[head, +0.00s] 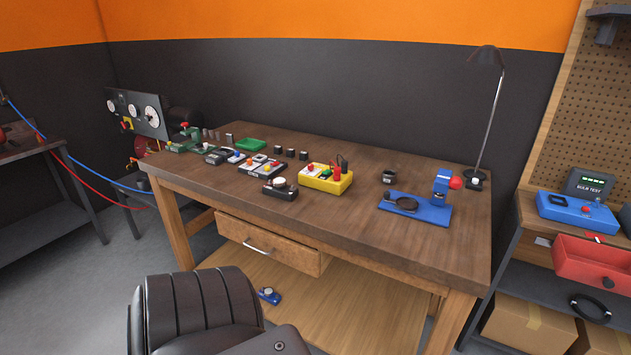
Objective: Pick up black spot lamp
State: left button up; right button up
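A tall lamp with a black shade (487,56) and a thin upright stem stands at the back right corner of the wooden workbench (340,205). A small black round piece (389,177) sits on the bench left of it. I cannot tell for certain which of these is the black spot lamp. Neither of my grippers shows in the head view.
A right-hand shelf unit holds a bulb tester (578,210) and a red bin (590,262). The bench's front right is clear.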

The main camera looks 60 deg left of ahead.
aim_at(278, 188)
jog(key=i, duration=0.8)
jog(key=u, duration=1.4)
